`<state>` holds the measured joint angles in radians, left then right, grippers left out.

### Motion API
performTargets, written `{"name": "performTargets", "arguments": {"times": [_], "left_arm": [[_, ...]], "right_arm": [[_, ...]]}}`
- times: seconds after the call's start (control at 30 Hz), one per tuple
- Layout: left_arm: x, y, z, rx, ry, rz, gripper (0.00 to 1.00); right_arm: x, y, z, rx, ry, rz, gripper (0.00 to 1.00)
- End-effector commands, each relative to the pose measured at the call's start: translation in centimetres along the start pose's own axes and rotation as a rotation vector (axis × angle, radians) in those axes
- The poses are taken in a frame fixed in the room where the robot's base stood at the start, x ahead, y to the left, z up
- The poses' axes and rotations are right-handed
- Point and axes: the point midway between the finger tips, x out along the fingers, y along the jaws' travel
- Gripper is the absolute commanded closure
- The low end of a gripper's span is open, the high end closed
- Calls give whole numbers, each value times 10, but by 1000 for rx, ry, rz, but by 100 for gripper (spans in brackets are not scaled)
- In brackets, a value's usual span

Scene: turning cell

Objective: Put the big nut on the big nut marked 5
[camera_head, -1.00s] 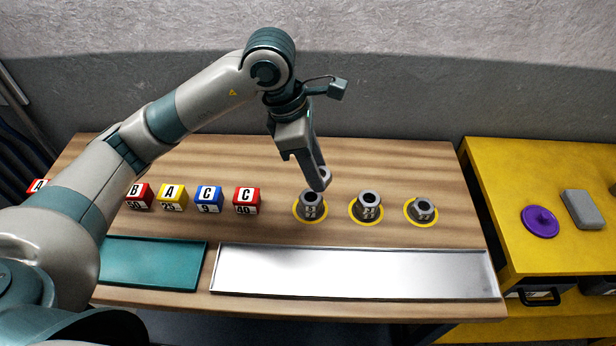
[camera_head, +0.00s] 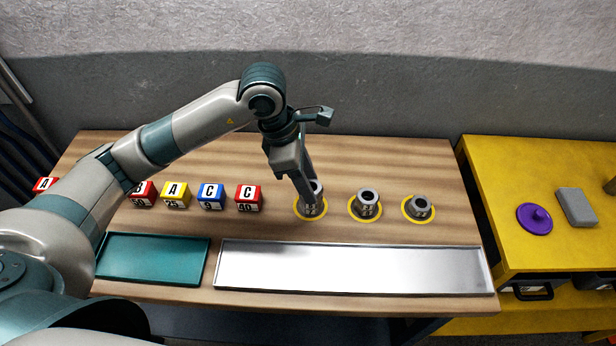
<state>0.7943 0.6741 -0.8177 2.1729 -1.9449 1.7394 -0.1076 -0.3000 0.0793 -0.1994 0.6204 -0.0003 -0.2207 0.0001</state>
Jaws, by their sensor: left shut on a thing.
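My left gripper (camera_head: 307,196) points down over the leftmost of three grey nut stacks. It is shut on a grey nut (camera_head: 317,186), partly hidden by the fingers. The held nut is at the top of the left stack (camera_head: 313,209), which stands in a yellow ring. I cannot tell whether they touch. A middle stack (camera_head: 366,205) and a lower grey nut pile (camera_head: 420,208) stand to the right, each in its own yellow ring. Small markings show on the nuts, too small to read surely. My right gripper is not in view.
Lettered blocks, among them a blue C block (camera_head: 210,197) and a red C block (camera_head: 249,198), stand left of the stacks. A teal tray (camera_head: 150,260) and a silver tray (camera_head: 350,268) lie in front. A yellow table (camera_head: 510,180) at right holds a purple lidlike piece (camera_head: 535,219) and a grey block (camera_head: 576,206).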

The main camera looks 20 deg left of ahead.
Motion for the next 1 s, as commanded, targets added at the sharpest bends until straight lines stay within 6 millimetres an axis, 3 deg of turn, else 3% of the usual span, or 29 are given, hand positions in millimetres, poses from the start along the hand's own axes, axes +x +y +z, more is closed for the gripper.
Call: {"name": "performTargets", "arguments": {"times": [0.43, 0.47, 0.53, 1.0], "left_arm": [[5, 0, -1, 1, -1, 1, 92], [4, 0, -1, 1, 0, 1, 62], [4, 0, -1, 1, 0, 0, 46], [0, 0, 0, 0, 0, 0, 46]], "right_arm": [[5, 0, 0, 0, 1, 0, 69], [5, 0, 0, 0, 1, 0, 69], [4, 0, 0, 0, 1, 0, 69], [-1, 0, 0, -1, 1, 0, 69]]}}
